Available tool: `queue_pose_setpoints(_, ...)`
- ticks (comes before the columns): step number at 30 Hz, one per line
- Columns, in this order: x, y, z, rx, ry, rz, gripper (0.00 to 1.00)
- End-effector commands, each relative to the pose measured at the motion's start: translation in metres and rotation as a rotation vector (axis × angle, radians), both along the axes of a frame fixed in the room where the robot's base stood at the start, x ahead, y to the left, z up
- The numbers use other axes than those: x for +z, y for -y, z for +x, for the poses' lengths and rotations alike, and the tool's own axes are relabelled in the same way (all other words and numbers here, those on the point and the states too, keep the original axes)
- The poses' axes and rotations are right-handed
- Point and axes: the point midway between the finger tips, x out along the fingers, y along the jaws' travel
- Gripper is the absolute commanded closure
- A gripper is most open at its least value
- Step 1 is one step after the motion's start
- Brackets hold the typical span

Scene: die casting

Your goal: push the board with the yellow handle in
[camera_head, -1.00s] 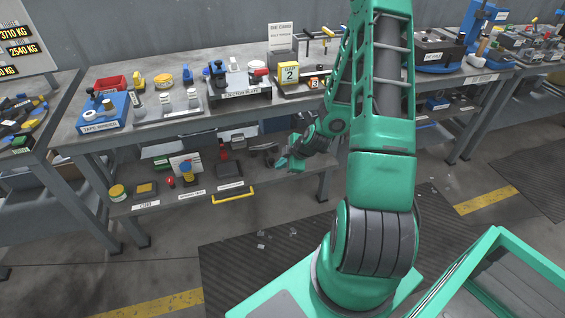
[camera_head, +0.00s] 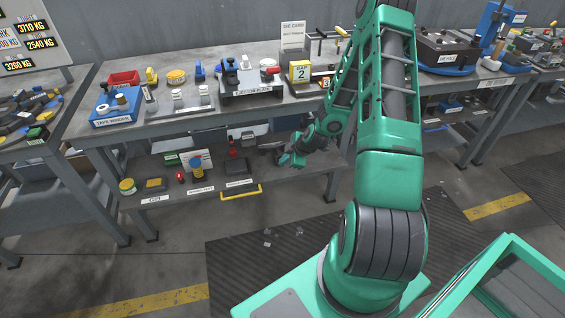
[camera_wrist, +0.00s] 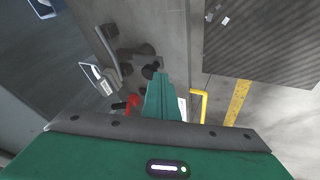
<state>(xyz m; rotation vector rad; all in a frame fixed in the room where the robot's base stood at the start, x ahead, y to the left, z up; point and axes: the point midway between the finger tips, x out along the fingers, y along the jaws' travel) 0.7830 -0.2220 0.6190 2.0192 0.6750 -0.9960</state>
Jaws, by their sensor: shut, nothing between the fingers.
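The board (camera_head: 220,199) is the grey lower shelf of the workbench, with a yellow handle (camera_head: 241,192) along its front edge. The wrist view shows the same yellow handle (camera_wrist: 204,106) to the right of my fingers, and the grey board (camera_wrist: 172,35) beneath them. My gripper (camera_head: 283,161) is over the right part of the board, to the right of the handle and farther back. In the wrist view my gripper (camera_wrist: 159,76) has its green fingers together with nothing between them. The fingers look apart from the handle; contact with the board cannot be told.
On the board stand a yellow tin (camera_head: 127,186), a red bottle (camera_head: 232,149) and several other small items. The bench top (camera_head: 140,127) lies above my gripper. Bench legs (camera_head: 334,172) stand right of it. Floor with a dark mat (camera_head: 235,250) lies in front.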

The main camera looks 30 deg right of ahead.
Motion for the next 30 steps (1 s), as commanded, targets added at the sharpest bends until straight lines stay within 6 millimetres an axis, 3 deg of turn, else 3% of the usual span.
queue_pose_setpoints(4, 0.0, 0.005, 0.013, -0.001, 0.002, -0.003, 1.0)
queue_pose_setpoints(13, 0.0, 0.024, 0.071, 0.0, 0.003, -0.004, 1.0)
queue_pose_setpoints(30, 0.0, 0.023, 0.067, 0.0, 0.001, 0.0, 1.0)
